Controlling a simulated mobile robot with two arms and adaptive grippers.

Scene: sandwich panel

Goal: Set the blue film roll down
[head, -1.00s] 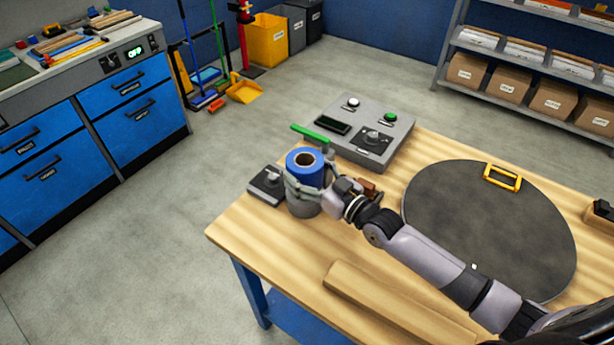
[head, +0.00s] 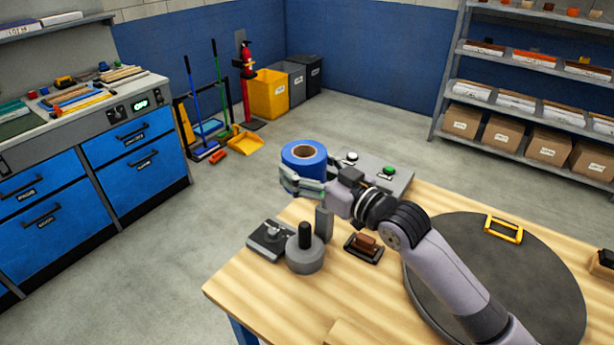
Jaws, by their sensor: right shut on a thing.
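The blue film roll (head: 304,154) has a brown core and is upright in my right gripper (head: 300,184). The gripper's fingers are closed around its lower part. The roll is held up in the air above the far left part of the wooden table (head: 245,292). My left gripper is not in view.
A grey control panel (head: 398,177) with buttons is partly hidden behind my right arm. A small dark device (head: 269,238) and a brown block on a black tray (head: 364,246) flank the holder. A dark round disc (head: 470,285) with a yellow handle (head: 504,229) fills the table's right.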

